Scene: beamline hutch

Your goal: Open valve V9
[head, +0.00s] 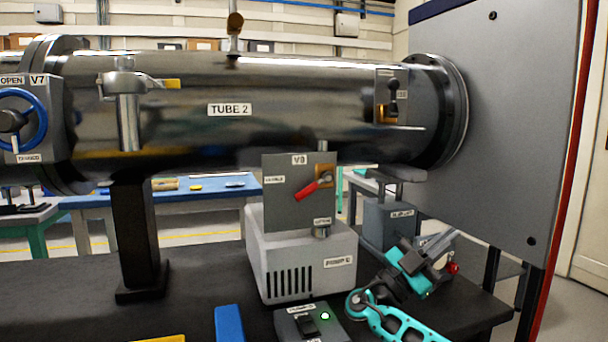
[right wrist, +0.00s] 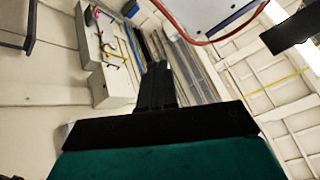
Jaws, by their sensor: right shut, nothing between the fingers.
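The valve marked V9 (head: 298,161) is a grey plate below the tube, in front of the white pump box. Its red lever (head: 310,189) slants from a brass pivot at the right down to the left. It lies between a small label at the plate's left and another at its lower right, both too small to read surely. My right gripper (head: 440,243) is shut and empty, right of the pump box and apart from the lever. In the right wrist view its dark fingers (right wrist: 156,88) are together, with no valve before them. My left gripper is out of view.
The TUBE 2 vessel (head: 230,90) spans above the valve. The pump box (head: 300,262) stands on the black bench, with a switch box showing a green light (head: 325,316) in front. A grey cabinet (head: 500,110) closes the right side. Valve V7 (head: 22,120) has a blue wheel.

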